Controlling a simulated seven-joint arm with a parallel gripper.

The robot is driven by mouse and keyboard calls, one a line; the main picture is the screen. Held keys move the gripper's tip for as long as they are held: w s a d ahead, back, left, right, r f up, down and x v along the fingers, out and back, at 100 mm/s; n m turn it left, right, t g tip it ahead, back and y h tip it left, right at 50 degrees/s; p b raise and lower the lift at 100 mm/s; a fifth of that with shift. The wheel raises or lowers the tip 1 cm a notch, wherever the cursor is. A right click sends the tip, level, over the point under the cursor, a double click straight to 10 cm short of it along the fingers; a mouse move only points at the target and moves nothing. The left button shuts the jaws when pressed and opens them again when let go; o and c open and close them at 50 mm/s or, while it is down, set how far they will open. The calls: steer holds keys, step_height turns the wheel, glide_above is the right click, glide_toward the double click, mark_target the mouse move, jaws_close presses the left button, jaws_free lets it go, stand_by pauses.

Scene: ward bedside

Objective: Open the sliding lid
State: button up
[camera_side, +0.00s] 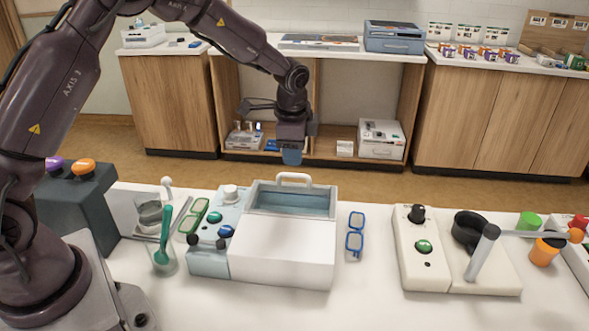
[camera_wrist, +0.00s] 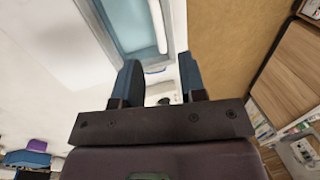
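A white box (camera_side: 284,262) stands on the white table in the side view. Its far top part shows a framed teal panel or recess (camera_side: 292,203); I cannot tell whether this is a lid or an open inside. A white arched handle (camera_side: 294,179) sits at its far edge. In the wrist view the teal area (camera_wrist: 128,22) and a white bar (camera_wrist: 158,25) along its edge lie beyond the fingers. My gripper (camera_side: 291,157) hangs above and behind the box, apart from the handle. In the wrist view its blue fingers (camera_wrist: 159,78) are apart with nothing held between them.
A pale blue panel with knobs (camera_side: 210,240) adjoins the box's left side, with green glasses (camera_side: 194,215) beside it. Blue glasses (camera_side: 355,236) lie right of the box. A white device with a black knob (camera_side: 424,262) stands further right. The table in front of the glasses is clear.

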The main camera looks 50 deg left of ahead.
mark_target(294, 176)
steer(key=f, duration=0.4)
steer(key=w+a+f, duration=0.1)
steer(key=f, duration=0.1)
steer(key=shift+c, duration=0.5)
steer(key=shift+s+d, duration=0.1)
jaws_close()
